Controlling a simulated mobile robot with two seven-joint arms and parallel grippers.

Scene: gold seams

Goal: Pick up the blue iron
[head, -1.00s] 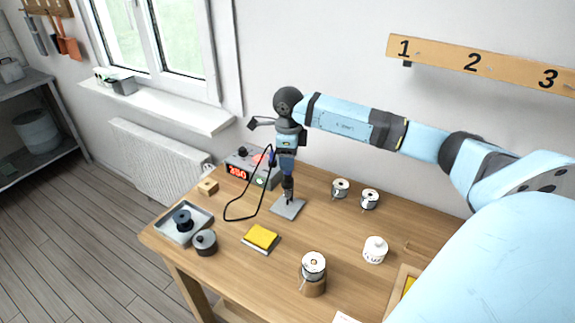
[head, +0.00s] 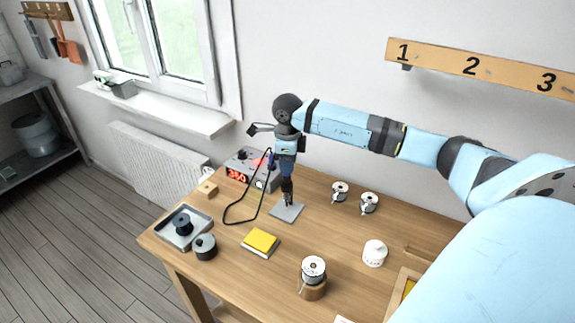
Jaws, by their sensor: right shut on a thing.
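My right gripper (head: 287,196) points down over a small grey plate (head: 292,215) near the back left of the table. It is shut on the blue iron (head: 271,160), which is mostly hidden by the gripper and wrist; only a small blue part shows at their left side. A black cable loops from beside the gripper down to the tabletop and back toward the station with a red display (head: 238,174). I cannot tell whether the iron touches the plate. My left gripper is not in view.
On the wooden table (head: 215,269) are a yellow sponge (head: 260,241), a grey tray (head: 172,237) with a dark spool, a dark round tin (head: 205,247), a small wooden block (head: 207,189), several wire spools (head: 340,191) and a white jar (head: 374,254). A numbered rail (head: 485,69) is on the wall.

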